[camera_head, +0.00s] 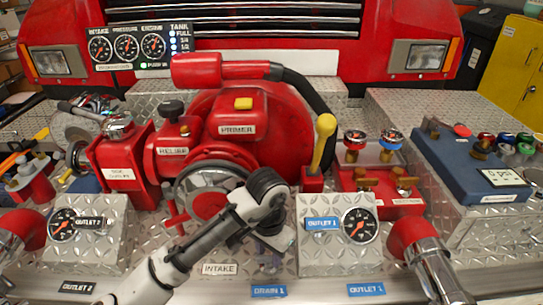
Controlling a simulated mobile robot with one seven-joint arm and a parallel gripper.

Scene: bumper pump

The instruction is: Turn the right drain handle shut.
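Two small brass handles sit on a red block in the right half of the picture, below a red-topped and a blue-topped gauge. The right brass handle (405,184) and the left brass handle (366,181) both show, but the labels under them are too small to read. A blue "Drain 1" label (268,291) is on the front edge, below my gripper. My gripper (266,198) is in front of the pump's centre, left of the brass handles and apart from them. Its fingers cannot be made out, and it hides part of the panel behind it.
A yellow-knobbed lever (323,143) stands between my gripper and the red block (385,205). The Outlet 1 gauge (360,225) is below the brass handles. A red-and-chrome outlet pipe (420,255) juts out at front right. A blue case (470,170) lies farther right.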

